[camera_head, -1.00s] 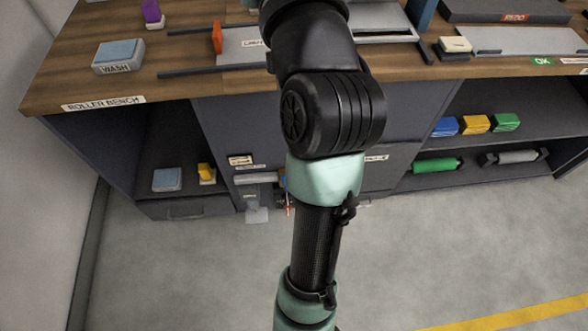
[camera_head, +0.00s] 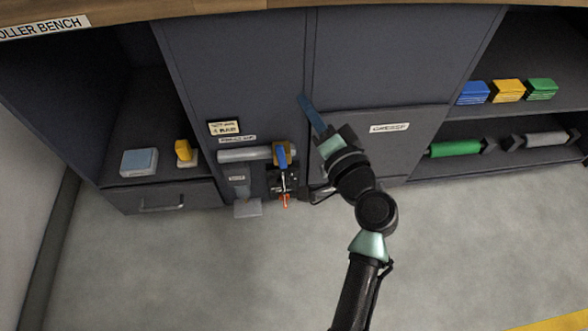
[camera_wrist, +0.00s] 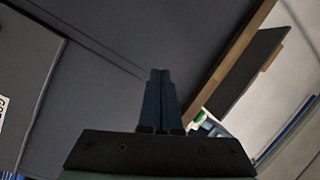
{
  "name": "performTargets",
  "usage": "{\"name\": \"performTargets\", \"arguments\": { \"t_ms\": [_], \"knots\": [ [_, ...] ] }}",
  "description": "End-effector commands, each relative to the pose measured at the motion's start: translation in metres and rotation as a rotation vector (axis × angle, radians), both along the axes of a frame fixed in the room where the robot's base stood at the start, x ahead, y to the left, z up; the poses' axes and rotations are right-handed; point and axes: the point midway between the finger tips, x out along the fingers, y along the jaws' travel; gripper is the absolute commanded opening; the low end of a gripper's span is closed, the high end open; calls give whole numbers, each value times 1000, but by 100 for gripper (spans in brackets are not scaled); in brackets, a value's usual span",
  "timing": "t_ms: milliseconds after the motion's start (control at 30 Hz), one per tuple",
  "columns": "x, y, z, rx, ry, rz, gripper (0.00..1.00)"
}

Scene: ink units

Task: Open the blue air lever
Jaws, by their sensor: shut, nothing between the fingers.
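The blue air lever (camera_head: 282,157) is small and sits at the right end of a grey horizontal pipe (camera_head: 240,154), against a tan block, in the lower middle of the cabinet front. It points roughly up and down in the picture. My gripper (camera_head: 304,101) is up and to the right of the lever in the head view, apart from it, in front of the dark cabinet panels. Its dark blue fingers are together and empty; they also show closed in the wrist view (camera_wrist: 160,73). The lever is not seen in the wrist view.
A black fitting with an orange-red tip (camera_head: 285,200) hangs below the lever. A grey plate (camera_head: 248,207) juts out at lower left. A labelled drawer (camera_head: 390,145) is to the right. The bench top edge (camera_head: 200,10) runs above. Open floor lies in front.

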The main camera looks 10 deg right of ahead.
Motion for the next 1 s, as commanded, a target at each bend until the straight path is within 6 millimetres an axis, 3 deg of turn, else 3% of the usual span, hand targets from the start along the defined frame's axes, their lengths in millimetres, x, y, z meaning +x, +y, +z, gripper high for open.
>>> {"name": "performTargets", "arguments": {
  "t_ms": [33,100,300,400,600,1000],
  "knots": [
    [-5,-5,-41,44,24,-1,0],
    [-11,-11,-75,105,48,-4,0],
    [-30,-28,-161,266,101,-25,0],
    [-39,-35,-190,327,116,-37,0],
    [-49,-43,-218,395,131,-53,0],
    [-50,-43,-220,406,132,-55,0]
  ]
}}
